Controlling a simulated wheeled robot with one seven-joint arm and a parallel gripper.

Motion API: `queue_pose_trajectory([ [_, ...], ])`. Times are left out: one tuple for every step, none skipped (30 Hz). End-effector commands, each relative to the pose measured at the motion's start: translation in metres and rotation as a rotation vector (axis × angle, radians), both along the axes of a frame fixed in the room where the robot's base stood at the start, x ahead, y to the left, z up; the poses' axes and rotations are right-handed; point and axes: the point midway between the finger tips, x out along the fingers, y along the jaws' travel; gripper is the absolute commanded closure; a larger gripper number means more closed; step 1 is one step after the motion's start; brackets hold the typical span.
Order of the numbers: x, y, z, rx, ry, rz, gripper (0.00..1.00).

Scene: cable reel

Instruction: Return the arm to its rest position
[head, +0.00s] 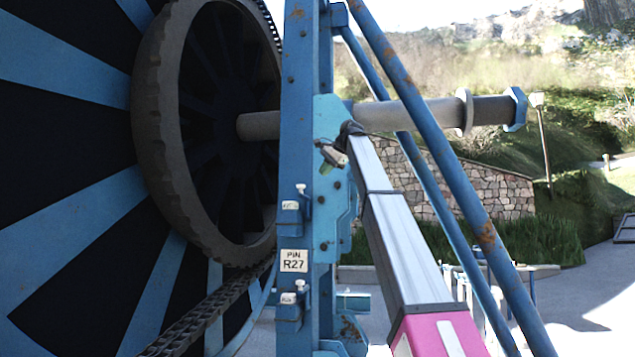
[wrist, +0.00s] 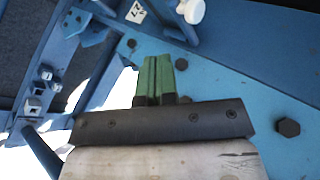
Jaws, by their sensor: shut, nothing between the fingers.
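My arm (head: 403,245) reaches up from the bottom right of the head view, with a pink section low down and grey-white links above. My gripper (head: 328,160) is at its far end, in front of the blue post and its light-blue plate (head: 327,113). In the wrist view my gripper's green fingers (wrist: 157,80) are together with nothing between them. A white knob (wrist: 191,11) lies just beyond the fingertips in that view. Whether the fingers touch anything cannot be told.
A large toothed reel (head: 155,130) fills the left. Blue diagonal braces (head: 450,190) cross close to my arm. Paved ground (head: 575,295) is open at lower right.

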Motion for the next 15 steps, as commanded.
queue_pose_trajectory([
  [-0.003, -0.004, 0.005, 0.0, 0.0, 0.0, 1.0],
  [-0.004, -0.006, 0.008, -0.001, 0.001, 0.0, 1.0],
  [-0.006, -0.008, 0.01, -0.001, 0.001, 0.0, 1.0],
  [-0.007, -0.01, 0.012, -0.001, 0.001, 0.0, 1.0],
  [-0.008, -0.011, 0.013, -0.001, 0.001, 0.0, 1.0],
  [-0.009, -0.012, 0.015, -0.001, 0.0, -0.001, 1.0],
  [-0.009, -0.013, 0.016, -0.001, 0.0, -0.001, 1.0],
  [-0.01, -0.013, 0.016, -0.001, 0.0, -0.001, 1.0],
  [-0.01, -0.014, 0.017, -0.001, 0.0, -0.001, 1.0],
  [-0.01, -0.014, 0.017, -0.001, 0.001, 0.0, 1.0],
  [-0.01, -0.014, 0.017, -0.001, 0.001, 0.0, 1.0],
  [-0.01, -0.014, 0.017, -0.001, 0.001, 0.0, 1.0],
  [-0.01, -0.014, 0.016, -0.001, 0.001, 0.0, 1.0],
  [-0.01, -0.014, 0.014, -0.002, 0.001, 0.0, 1.0],
  [-0.009, -0.014, 0.009, -0.005, 0.002, 0.0, 1.0],
])
